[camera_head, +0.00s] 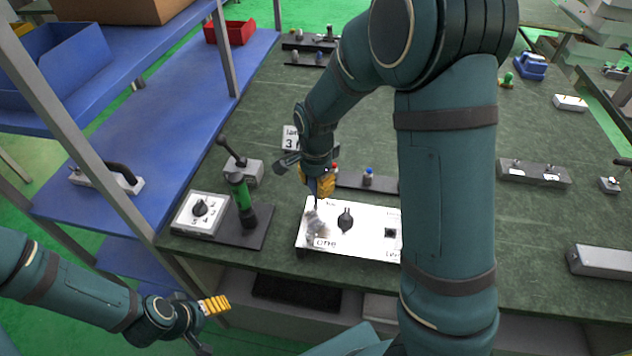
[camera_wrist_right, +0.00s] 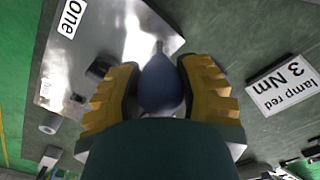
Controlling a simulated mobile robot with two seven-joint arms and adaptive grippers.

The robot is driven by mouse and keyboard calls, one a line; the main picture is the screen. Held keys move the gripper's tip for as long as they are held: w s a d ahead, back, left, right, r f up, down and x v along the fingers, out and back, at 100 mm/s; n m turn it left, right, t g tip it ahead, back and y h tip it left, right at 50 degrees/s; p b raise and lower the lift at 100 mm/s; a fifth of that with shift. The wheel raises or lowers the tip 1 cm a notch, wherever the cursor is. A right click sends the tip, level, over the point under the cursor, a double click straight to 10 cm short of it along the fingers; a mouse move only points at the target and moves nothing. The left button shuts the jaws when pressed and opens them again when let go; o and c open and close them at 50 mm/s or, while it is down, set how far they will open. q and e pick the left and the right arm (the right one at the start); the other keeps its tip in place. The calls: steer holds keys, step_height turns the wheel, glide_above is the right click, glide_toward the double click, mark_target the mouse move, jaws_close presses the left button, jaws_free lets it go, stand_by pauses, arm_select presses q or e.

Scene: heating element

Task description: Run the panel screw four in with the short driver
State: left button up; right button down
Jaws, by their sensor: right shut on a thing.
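My right gripper (camera_head: 318,188) is over the far left part of the white panel (camera_head: 365,247). In the right wrist view its yellow fingers (camera_wrist_right: 160,90) are shut on the short driver (camera_wrist_right: 160,82), which has a blue-grey rounded handle. A thin shaft points from the handle toward the panel's edge area; I cannot tell whether its tip touches anything. The shiny panel (camera_wrist_right: 110,45) also shows there with a label reading "one". Screw four cannot be made out. My left gripper (camera_head: 214,305) hangs low at the left, away from the bench; its finger opening is unclear.
A green-handled tool (camera_head: 241,200) stands upright left of the panel, beside a white dial box (camera_head: 199,213). A "lamp red 3 Nm" label (camera_wrist_right: 285,88) lies near the gripper. A dark strip (camera_head: 350,181) with small parts is behind the panel. Blue shelving (camera_head: 150,130) stands left.

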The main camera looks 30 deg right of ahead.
steer(key=shift+r+p, duration=0.45)
steer(key=n, duration=0.4)
stand_by(0.3)
steer(key=shift+n, duration=2)
